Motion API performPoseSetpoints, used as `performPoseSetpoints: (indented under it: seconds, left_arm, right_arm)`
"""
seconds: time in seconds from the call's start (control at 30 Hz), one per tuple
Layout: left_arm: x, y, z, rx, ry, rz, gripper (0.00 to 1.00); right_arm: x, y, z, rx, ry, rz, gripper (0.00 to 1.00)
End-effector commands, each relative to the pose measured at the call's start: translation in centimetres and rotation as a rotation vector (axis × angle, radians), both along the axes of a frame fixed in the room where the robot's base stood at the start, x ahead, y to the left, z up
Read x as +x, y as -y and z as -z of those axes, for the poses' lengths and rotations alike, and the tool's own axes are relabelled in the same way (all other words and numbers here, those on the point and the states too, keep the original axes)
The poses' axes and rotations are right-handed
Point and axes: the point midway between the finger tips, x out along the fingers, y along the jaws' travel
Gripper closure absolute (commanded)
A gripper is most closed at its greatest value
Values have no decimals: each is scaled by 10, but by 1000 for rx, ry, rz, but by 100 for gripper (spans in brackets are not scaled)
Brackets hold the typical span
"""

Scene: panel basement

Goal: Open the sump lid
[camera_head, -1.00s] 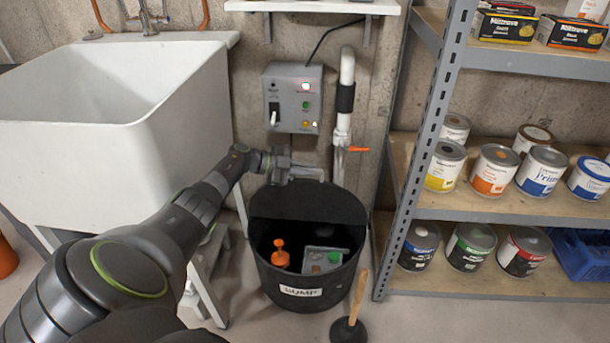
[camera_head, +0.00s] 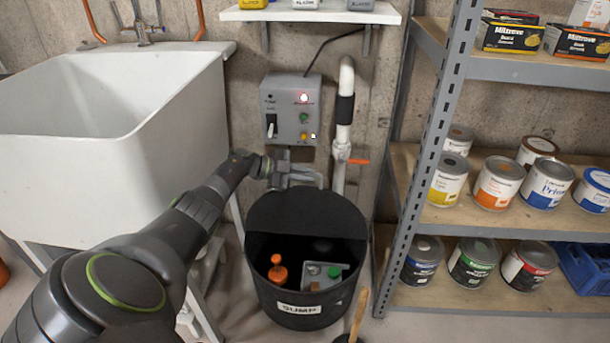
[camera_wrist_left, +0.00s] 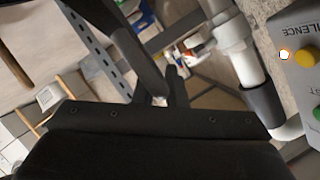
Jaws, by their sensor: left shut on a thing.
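The sump is a black round basin (camera_head: 300,309) with a white SUMP label, on the floor below the wall box. Its black lid (camera_head: 305,215) is raised at the back, tilted up from the rear rim, so the front of the basin is open. Inside show an orange float (camera_head: 278,270) and a grey pump part with a green knob (camera_head: 334,271). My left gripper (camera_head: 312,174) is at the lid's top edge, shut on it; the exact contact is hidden. The left wrist view shows its dark fingers (camera_wrist_left: 166,88) close together. My right gripper is in neither view.
A white sink (camera_head: 185,120) stands left of the basin. A grey control box (camera_head: 290,108) and white pipe (camera_head: 345,110) are on the wall behind. A metal shelf (camera_head: 448,115) with paint cans stands right. A plunger handle (camera_head: 358,315) rises in front of the basin.

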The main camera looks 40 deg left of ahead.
Motion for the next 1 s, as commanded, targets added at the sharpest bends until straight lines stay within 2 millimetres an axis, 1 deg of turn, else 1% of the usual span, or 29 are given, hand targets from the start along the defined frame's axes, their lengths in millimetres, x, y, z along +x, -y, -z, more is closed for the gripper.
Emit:
performPoseSetpoints:
  seconds: [0.83, 0.87, 1.0]
  left_arm:
    - [0, -1, 0, 1, 0, -3, 100]
    - [0, -1, 0, 1, 0, -3, 85]
    - [0, -1, 0, 1, 0, -2, 67]
  right_arm:
    - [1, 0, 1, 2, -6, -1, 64]
    - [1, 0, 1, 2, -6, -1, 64]
    - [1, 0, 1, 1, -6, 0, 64]
